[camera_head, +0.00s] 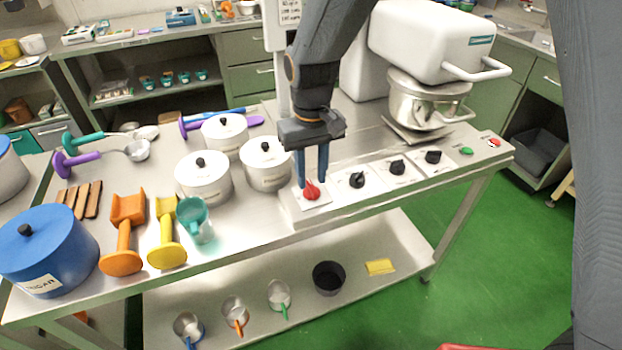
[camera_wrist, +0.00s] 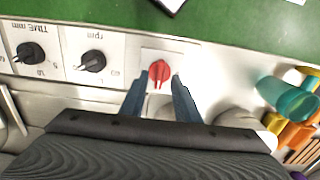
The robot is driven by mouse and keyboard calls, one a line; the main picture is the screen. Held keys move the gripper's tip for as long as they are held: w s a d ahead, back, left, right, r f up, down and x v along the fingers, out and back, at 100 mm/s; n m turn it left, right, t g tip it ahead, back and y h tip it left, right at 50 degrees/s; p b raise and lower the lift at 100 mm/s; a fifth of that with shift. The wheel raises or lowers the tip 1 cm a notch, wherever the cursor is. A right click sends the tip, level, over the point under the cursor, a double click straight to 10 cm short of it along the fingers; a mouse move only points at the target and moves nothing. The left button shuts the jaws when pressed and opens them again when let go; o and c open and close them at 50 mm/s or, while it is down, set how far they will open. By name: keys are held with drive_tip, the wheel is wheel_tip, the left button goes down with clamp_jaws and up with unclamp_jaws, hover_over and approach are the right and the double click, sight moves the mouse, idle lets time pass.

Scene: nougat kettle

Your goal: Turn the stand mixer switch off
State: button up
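The stand mixer (camera_head: 432,42) is a white machine with a steel bowl (camera_head: 425,100) at the back right of the steel table. Its control panel runs along the table's front edge. A red rotary switch (camera_head: 312,190) sits at the panel's left end, and it also shows in the wrist view (camera_wrist: 159,71). My gripper (camera_head: 312,180) points down right at the red switch. In the wrist view its two blue fingers (camera_wrist: 160,82) are apart, one to each side of the switch. I cannot tell whether they touch it.
Black knobs (camera_head: 357,180) sit right of the red switch, then a green button (camera_head: 466,151) and a red button (camera_head: 494,142). White lidded pots (camera_head: 266,163) stand close left of my gripper. A teal cup (camera_head: 197,220) and a blue pot (camera_head: 45,250) are further left.

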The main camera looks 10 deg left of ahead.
sight(312, 189)
drive_tip(key=shift+f, duration=1.3)
drive_tip(key=shift+c, duration=0.4)
clamp_jaws()
